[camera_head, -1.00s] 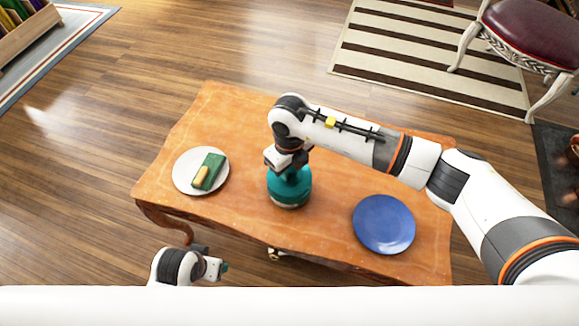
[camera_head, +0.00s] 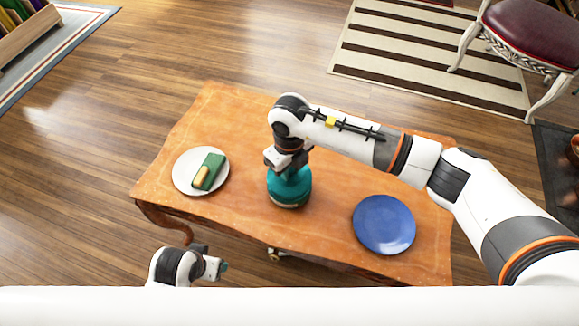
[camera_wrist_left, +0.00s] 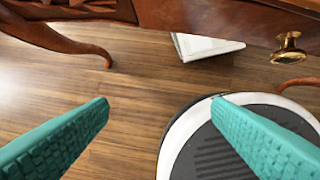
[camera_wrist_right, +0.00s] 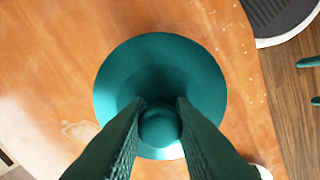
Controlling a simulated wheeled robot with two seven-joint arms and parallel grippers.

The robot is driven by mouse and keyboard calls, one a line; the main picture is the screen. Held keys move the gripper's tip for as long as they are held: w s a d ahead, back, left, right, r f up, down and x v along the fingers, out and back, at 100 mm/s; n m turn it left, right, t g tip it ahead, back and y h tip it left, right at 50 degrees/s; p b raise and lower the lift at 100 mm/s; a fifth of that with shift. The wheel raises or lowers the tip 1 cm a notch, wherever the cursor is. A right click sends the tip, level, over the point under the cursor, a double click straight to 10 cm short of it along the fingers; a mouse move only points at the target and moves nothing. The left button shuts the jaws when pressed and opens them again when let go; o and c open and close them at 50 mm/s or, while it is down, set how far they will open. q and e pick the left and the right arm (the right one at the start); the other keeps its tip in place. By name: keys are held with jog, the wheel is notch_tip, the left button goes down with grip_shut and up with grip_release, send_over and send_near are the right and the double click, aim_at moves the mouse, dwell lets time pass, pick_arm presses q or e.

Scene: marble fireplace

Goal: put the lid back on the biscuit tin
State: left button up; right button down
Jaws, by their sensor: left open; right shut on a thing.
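The teal biscuit tin (camera_head: 289,204) stands near the middle of the orange-brown wooden table in the head view. The teal round lid (camera_head: 300,184) is over its top; I cannot tell whether it rests fully on the tin. My right gripper (camera_head: 289,171) comes down from above and is shut on the lid's round knob (camera_wrist_right: 160,126). In the right wrist view the lid (camera_wrist_right: 122,83) hides the tin beneath it. My left gripper (camera_head: 219,267) is open and empty, off the table's front edge; its teal fingers are wide apart in the left wrist view (camera_wrist_left: 160,102).
A white plate (camera_head: 182,181) with a green block (camera_head: 213,165) and a yellow piece (camera_head: 201,176) lies left on the table (camera_head: 240,120). A blue plate (camera_head: 384,224) lies right. Between the tin and each plate the tabletop is bare. A red-seated chair (camera_head: 535,32) stands far right.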

pick_arm(q)
jog(key=shift+s+r, duration=0.1)
jog(key=shift+r, duration=0.1)
pick_arm(e)
jog(key=shift+f, duration=0.1)
pick_arm(q)
jog(key=shift+r, duration=0.35)
dwell(0.7)
jog(key=shift+r, duration=0.35)
jog(key=shift+f, duration=0.15)
pick_arm(e)
jog(key=c, duration=0.7)
grip_release()
